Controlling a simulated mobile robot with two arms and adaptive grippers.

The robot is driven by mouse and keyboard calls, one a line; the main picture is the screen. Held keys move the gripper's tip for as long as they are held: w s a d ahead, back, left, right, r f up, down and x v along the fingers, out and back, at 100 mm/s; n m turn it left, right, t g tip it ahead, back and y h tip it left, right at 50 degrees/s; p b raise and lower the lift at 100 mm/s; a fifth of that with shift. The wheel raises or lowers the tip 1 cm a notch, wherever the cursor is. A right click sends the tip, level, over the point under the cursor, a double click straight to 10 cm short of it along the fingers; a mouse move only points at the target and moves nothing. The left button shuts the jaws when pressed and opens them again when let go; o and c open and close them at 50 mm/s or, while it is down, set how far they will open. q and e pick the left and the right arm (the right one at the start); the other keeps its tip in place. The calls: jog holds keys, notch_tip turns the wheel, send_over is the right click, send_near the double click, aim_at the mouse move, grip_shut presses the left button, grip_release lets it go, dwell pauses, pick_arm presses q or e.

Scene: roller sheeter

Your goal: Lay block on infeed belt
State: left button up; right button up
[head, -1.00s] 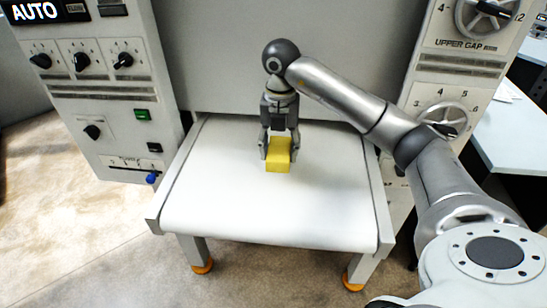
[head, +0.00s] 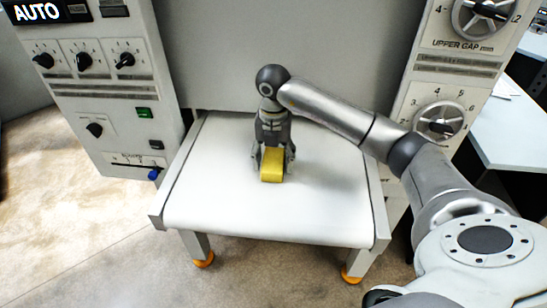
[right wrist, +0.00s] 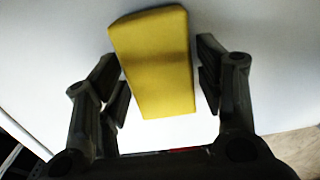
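The yellow block (head: 272,165) is over the front-middle of the white infeed belt (head: 225,205) and appears to rest on it, though its underside is hidden. My right gripper (head: 273,163) points down around the block. In the right wrist view, the block (right wrist: 158,65) lies between the two dark fingers (right wrist: 163,95), slightly askew. Narrow gaps show on both sides, so the fingers look open and not pressed on it. My left gripper is not in view.
Left of the belt stands a control panel (head: 100,110) with knobs, a green button and a blue-tipped lever. A right panel (head: 440,90) has handwheels. A grey machine wall (head: 290,40) closes the far end. The belt around the block is clear.

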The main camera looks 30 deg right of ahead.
jog(key=shift+o, duration=0.5)
jog(key=shift+r, duration=0.55)
notch_tip(320, 180, up, 11)
jog(key=b, duration=0.1)
jog(key=shift+r, duration=0.15)
